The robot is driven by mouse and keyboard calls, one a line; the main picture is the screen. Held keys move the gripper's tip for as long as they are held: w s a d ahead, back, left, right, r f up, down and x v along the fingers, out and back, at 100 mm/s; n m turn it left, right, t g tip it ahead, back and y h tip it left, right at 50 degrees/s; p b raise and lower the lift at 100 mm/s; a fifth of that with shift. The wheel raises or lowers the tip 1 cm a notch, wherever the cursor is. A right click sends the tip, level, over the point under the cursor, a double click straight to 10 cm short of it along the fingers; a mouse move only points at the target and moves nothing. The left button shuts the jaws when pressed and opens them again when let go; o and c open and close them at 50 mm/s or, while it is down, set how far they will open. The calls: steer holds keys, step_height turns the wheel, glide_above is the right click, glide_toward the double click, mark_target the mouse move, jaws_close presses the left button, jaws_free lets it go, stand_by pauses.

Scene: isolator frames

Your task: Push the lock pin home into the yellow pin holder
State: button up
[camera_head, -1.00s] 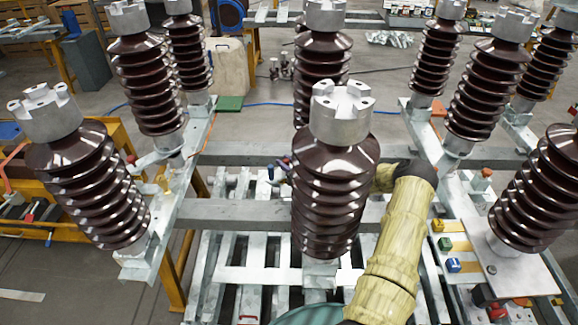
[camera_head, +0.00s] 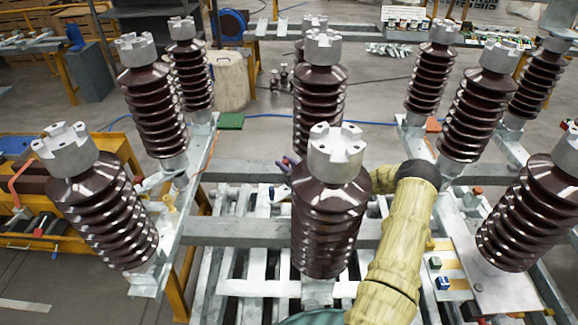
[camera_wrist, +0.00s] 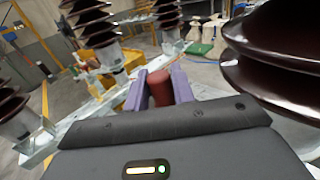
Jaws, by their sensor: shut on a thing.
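In the wrist view my gripper (camera_wrist: 160,76) has its two purple fingers closed on either side of a dark red cylinder, the lock pin (camera_wrist: 158,92). In the head view my gripper (camera_head: 282,178) shows small, left of the central brown insulator, which hides part of my arm. The held pin is hard to make out there. A small yellow fitting, which looks like the pin holder (camera_head: 169,204), is on the left metal beam. It is left of my gripper and clearly apart from it. I cannot pick it out surely in the wrist view.
Brown ribbed insulators with grey caps stand around my arm; the central one (camera_head: 328,220) is close. Another insulator (camera_wrist: 282,60) fills the right of the wrist view. Grey crossbeams (camera_head: 235,232) run below. A yellow cart (camera_head: 30,200) stands at left.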

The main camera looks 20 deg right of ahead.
step_height(320, 180, up, 8)
steer(key=p, duration=0.5)
steer(key=shift+s+d+f, duration=0.1)
steer(key=shift+d+f, duration=0.05)
steer(key=shift+f, duration=0.05)
steer(key=s+d+f+m+h+b, duration=0.3)
steer(key=s+d+f+h+b, duration=0.1)
steer(key=d, duration=0.7)
steer(key=s+d+f+m+h+b, duration=0.3)
steer(key=s+d+f+h+b, duration=0.2)
steer(key=s+d, duration=0.5)
steer(key=s+d+f+m+h+b, duration=0.3)
steer(key=s+d+f+b, duration=0.4)
steer(key=d, duration=0.5)
steer(key=shift+s+d+f+h+b, duration=0.4)
steer(key=shift+s+h+b, duration=0.05)
steer(key=shift+h+b, duration=0.5)
